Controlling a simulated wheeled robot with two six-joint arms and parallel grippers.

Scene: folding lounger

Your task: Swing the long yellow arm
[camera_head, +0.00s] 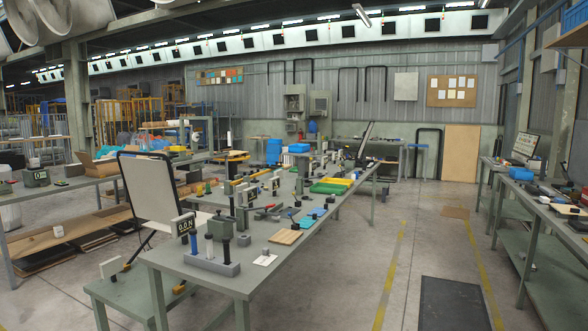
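A thin yellow bar (250,177), which may be the long yellow arm, shows above the long grey-green workbench (215,275), among small dark fixtures. It is small in the picture, and I cannot tell what it is joined to. A folding lounger with a pale backrest (148,190) and dark frame stands at the left. A small display (183,226) reading about 0.0 N is near its lower right edge. Neither of my grippers shows in the head view.
Small tools, a green block (328,188) and a wooden piece (285,237) lie on the workbench. A low bench (125,295) stands in front of it at the left. Another bench (560,215) is at the right. The floor between is open, with a dark mat (453,303).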

